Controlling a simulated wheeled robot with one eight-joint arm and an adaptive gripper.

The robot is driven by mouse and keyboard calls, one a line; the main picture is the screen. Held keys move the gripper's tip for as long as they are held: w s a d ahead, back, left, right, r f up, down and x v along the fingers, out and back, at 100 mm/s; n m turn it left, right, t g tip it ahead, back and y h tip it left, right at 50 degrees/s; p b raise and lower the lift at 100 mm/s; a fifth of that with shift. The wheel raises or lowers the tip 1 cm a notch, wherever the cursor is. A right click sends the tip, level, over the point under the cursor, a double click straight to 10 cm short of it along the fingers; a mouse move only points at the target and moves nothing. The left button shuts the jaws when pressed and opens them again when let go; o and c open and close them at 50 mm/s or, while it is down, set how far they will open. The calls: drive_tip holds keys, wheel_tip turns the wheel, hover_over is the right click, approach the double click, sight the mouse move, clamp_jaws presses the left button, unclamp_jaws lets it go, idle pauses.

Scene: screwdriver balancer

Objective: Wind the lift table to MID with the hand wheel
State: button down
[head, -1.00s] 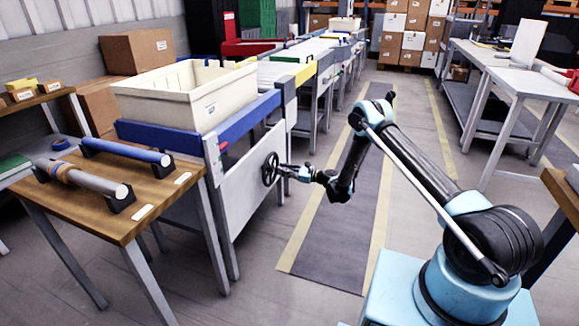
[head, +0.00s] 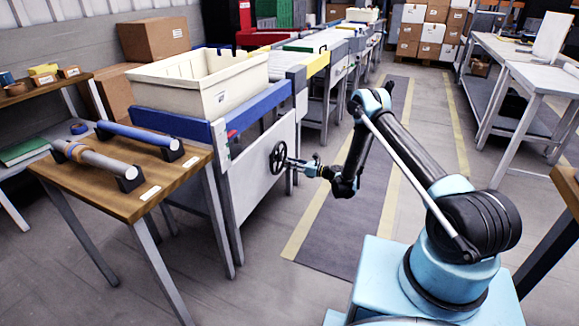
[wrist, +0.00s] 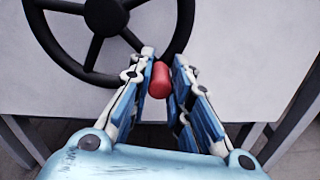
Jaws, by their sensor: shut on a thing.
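The lift table (head: 251,118) has a blue top edge and a light grey side panel. A dark spoked hand wheel (head: 278,158) is on that panel; the wrist view shows part of it (wrist: 105,15) at upper left. Its red handle (wrist: 159,82) sticks out toward me, between my fingers. My gripper (wrist: 165,62) is shut on the handle, and the head view also shows it at the wheel (head: 290,163). A narrow white plate (head: 221,141) with small marks, and a red spot beside it, is on the table's near corner; its lettering is too small to read.
A cream bin (head: 200,82) stands on the lift table. A wooden bench (head: 150,198) with a blue and a grey cylinder on stands is at near left. A conveyor line runs back behind the lift table. A dark floor mat (head: 335,235) lies clear on the right.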

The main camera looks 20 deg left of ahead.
sight(285, 145)
drive_tip(key=c, duration=1.5)
unclamp_jaws()
drive_tip(key=shift+r, duration=0.15)
wheel_tip(285, 145, up, 10)
drive_tip(key=shift+f, duration=0.15)
